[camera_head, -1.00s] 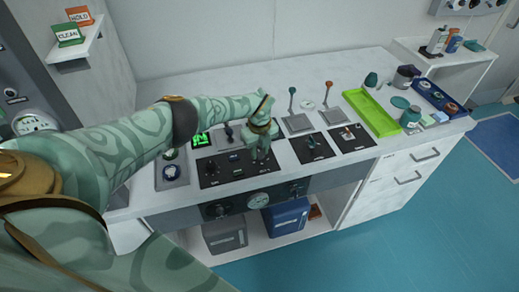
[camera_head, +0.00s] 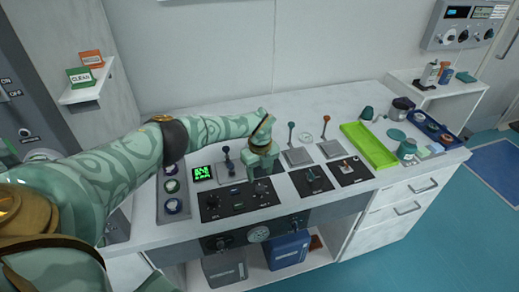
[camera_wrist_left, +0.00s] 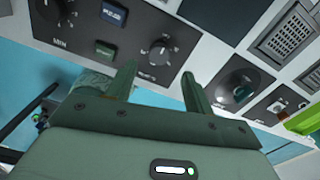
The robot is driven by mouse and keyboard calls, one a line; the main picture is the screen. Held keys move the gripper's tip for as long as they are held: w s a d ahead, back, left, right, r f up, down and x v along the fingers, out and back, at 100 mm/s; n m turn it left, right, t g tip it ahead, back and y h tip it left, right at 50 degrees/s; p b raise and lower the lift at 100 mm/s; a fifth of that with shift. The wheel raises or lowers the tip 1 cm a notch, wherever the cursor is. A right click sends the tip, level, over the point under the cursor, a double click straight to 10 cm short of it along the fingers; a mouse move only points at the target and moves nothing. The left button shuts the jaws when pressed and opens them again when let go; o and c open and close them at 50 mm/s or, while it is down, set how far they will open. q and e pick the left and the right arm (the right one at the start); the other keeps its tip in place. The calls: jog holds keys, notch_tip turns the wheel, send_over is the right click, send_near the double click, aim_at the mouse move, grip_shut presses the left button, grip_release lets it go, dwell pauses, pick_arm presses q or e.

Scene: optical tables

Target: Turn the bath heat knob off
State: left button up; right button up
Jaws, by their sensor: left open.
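A black control panel (camera_head: 236,203) on the bench carries a left knob (camera_head: 211,202) and a right knob (camera_head: 262,188). The labels are too small for me to tell which one is the bath heat knob. My left gripper (camera_head: 261,173) is open and empty, pointing down above the panel's right part, close to the right knob. In the left wrist view, the right knob (camera_wrist_left: 160,50) lies just beyond the gap between the open fingers (camera_wrist_left: 157,84), a dark round dial with marks around it. The left knob (camera_wrist_left: 50,10) is partly cut off at the top. My right gripper is not in view.
A gauge (camera_head: 258,234) sits on the bench front below.

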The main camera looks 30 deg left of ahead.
aim_at(260, 187)
pick_arm(q)
notch_tip(260, 187, up, 10)
jog(key=p, duration=0.1)
jog(key=shift+r, duration=0.15)
dwell(0.4)
